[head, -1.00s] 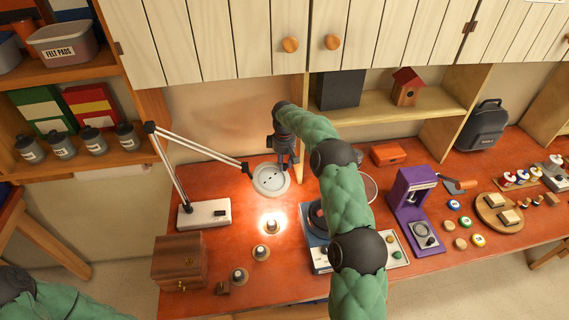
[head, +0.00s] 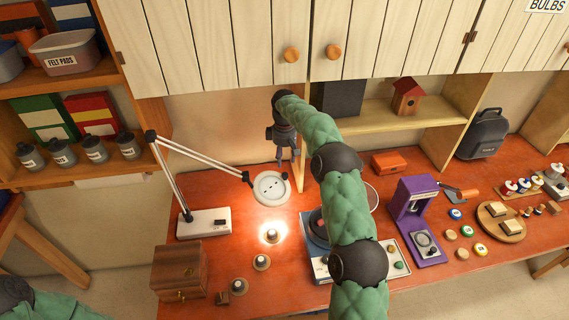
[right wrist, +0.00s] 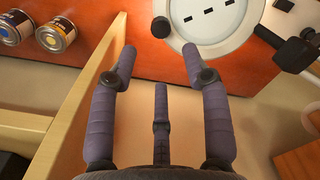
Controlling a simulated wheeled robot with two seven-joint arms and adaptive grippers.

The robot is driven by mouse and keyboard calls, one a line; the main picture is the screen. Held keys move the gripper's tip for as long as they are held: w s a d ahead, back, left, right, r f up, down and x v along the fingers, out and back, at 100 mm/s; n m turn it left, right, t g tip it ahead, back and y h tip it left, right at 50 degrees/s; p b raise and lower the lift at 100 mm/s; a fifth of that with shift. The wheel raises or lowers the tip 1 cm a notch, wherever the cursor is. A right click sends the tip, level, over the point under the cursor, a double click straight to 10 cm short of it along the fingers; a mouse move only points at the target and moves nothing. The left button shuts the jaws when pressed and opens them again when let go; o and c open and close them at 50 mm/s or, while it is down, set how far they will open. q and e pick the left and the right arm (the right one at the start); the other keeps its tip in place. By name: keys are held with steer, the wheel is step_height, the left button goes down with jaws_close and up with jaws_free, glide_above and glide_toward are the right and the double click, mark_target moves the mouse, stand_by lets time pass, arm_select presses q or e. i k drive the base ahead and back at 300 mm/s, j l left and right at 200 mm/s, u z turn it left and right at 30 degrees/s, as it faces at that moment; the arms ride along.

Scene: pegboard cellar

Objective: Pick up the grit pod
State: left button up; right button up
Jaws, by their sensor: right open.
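I cannot tell for sure which thing is the grit pod. Small round discs with blue (head: 455,213), green (head: 467,233) and yellow (head: 480,249) tops lie right of the purple machine (head: 416,210). My right gripper (head: 286,157) is open and empty above the back of the bench, just behind the lamp head (head: 270,187). Its spread fingers also show in the right wrist view (right wrist: 157,62). My left gripper is out of view.
The lamp head (right wrist: 210,20) is close beyond my right fingertips, and a wooden divider (right wrist: 80,105) stands beside them. Overhead are white cabinet doors (head: 220,40). A wooden drawer box (head: 178,272) stands at the bench's front left. Several small lit-side fittings (head: 262,262) stand near it.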

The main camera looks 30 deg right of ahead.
mark_target(238, 284)
steer(key=k, duration=1.5)
